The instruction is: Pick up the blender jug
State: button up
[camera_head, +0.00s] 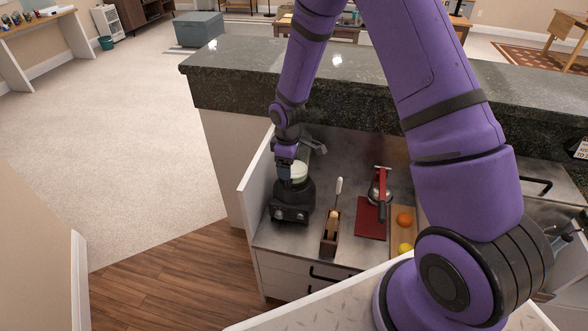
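The blender stands at the left end of the steel counter, with a black base (291,203) that has knobs on its front. Its jug (299,172) sits upright on the base and looks clear with something pale green-white inside. My gripper (285,165) points down at the jug's upper left side, overlapping it in the picture. The fingers are small and partly hidden, so I cannot tell whether they touch the jug or how far apart they are.
Right of the blender are a wooden holder (330,240) with a white-tipped tool, a red board (371,219), a red-handled tool (382,190), an orange (404,219) and a lemon (405,248). A raised dark stone bar (240,85) runs behind. A white side panel (256,180) borders the left.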

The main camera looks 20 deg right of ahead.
jog(key=c, duration=1.5)
jog(key=shift+r, duration=0.15)
jog(key=shift+c, duration=0.2)
